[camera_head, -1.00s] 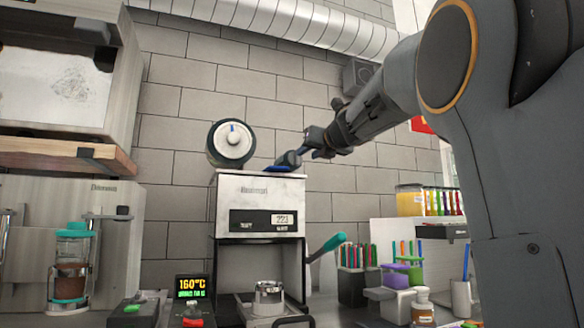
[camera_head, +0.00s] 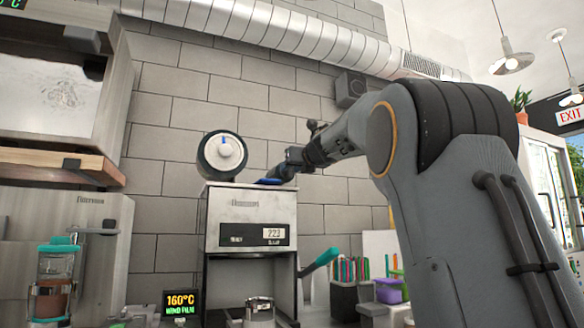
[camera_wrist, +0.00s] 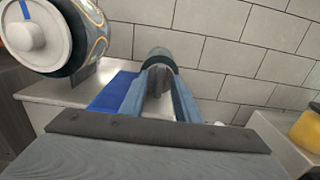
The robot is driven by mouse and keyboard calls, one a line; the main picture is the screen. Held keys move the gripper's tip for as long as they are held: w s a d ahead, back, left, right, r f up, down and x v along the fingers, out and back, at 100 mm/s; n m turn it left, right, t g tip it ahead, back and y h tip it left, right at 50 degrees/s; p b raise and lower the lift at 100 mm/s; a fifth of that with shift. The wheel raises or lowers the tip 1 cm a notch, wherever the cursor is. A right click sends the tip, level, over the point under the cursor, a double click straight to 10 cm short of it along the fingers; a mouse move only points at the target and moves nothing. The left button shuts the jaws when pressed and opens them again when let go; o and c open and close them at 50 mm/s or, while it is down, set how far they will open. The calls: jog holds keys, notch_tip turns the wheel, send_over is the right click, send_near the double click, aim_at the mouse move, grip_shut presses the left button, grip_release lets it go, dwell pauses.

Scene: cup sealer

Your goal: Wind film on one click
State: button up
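The cup sealer (camera_head: 222,214) is a pale steel box with a dark panel reading 223. On its top left sits the film roll (camera_head: 205,165), dark-rimmed, with a white winding knob (camera_head: 225,153) bearing a blue mark near its top. The knob also shows at the upper left of the wrist view (camera_wrist: 22,38). My gripper (camera_head: 274,178) is over the sealer's top right edge, right of the roll and apart from the knob. In the wrist view its fingers (camera_wrist: 158,88) point at a dark rounded piece (camera_wrist: 160,60); whether they touch or grip it is unclear. A flat blue piece (camera_wrist: 110,92) lies beside them.
A teal-handled lever (camera_head: 319,262) sticks out at the sealer's right. A small display (camera_head: 181,303) reads 160°C. A metal cup (camera_head: 259,308) stands below the sealer head. A brick wall (camera_head: 325,215) is close behind. A yellow container (camera_wrist: 306,130) is at right.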

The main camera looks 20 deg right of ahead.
grip_shut()
jog(key=m+p, duration=0.6)
jog(key=m, duration=0.1)
jog(key=m+p, duration=0.7)
jog(key=m, duration=0.1)
jog(key=m+p, duration=0.6)
jog(key=m, duration=0.1)
jog(key=shift+d+f+m+p, duration=0.25)
jog(key=shift+f+m+p, duration=0.05)
jog(key=shift+f, duration=0.05)
jog(key=shift+m+p, duration=0.4)
jog(key=shift+m, duration=0.1)
jog(key=shift+f, duration=0.15)
